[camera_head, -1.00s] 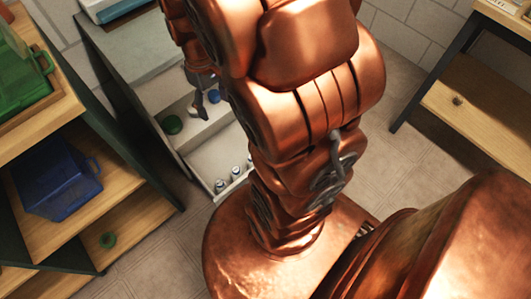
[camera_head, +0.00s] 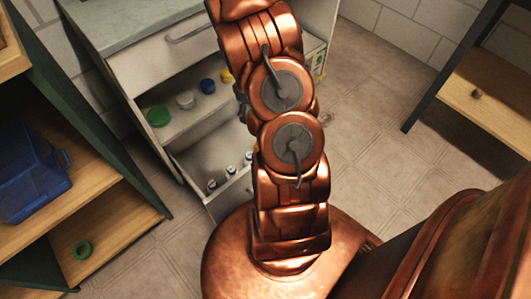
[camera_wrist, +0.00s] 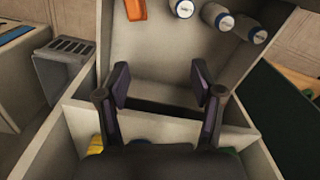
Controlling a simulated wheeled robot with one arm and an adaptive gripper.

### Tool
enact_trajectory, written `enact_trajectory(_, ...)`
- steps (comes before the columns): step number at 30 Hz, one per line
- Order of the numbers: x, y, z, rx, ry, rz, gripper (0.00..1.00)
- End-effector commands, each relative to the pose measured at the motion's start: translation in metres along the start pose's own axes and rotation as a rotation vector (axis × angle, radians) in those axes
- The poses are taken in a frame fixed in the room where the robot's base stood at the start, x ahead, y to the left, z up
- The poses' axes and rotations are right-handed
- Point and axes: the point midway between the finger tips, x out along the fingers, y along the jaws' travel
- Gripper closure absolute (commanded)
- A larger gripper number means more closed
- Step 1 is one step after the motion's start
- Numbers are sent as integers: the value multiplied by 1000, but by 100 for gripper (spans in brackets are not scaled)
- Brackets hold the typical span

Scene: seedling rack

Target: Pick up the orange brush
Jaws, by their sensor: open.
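An orange piece (camera_wrist: 136,10), apparently part of the orange brush, shows at the top edge of the wrist view. It lies inside the pale open drawer (camera_wrist: 165,60), and the rest of it is cut off by the frame. My gripper (camera_wrist: 161,88) is open and empty, its dark fingers spread above the drawer's near part, apart from the orange piece. In the head view the drawer (camera_head: 212,160) stands open low on the grey cabinet. My arm hides the gripper there, and I cannot see the brush in that view.
Several white blue-capped containers (camera_wrist: 218,17) lie in the drawer right of the orange piece. A shelf above the drawer holds a green lid (camera_head: 158,117) and small jars. A wooden shelf with a blue crate (camera_head: 35,175) stands left; open floor (camera_head: 385,140) lies right.

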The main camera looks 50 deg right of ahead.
Motion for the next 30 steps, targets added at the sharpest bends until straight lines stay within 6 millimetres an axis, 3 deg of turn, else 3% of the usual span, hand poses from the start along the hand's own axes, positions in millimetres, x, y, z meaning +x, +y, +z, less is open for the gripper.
enact_trajectory(1, 35, 8, 5, -4, -3, -4, 33)
enact_trajectory(3, 64, 19, 9, -19, -1, -2, 33)
enact_trajectory(10, 141, 46, 20, -56, 12, 8, 33)
enact_trajectory(15, 167, 55, 25, -72, 16, 12, 33)
enact_trajectory(30, 214, 60, 28, -74, 17, 15, 33)
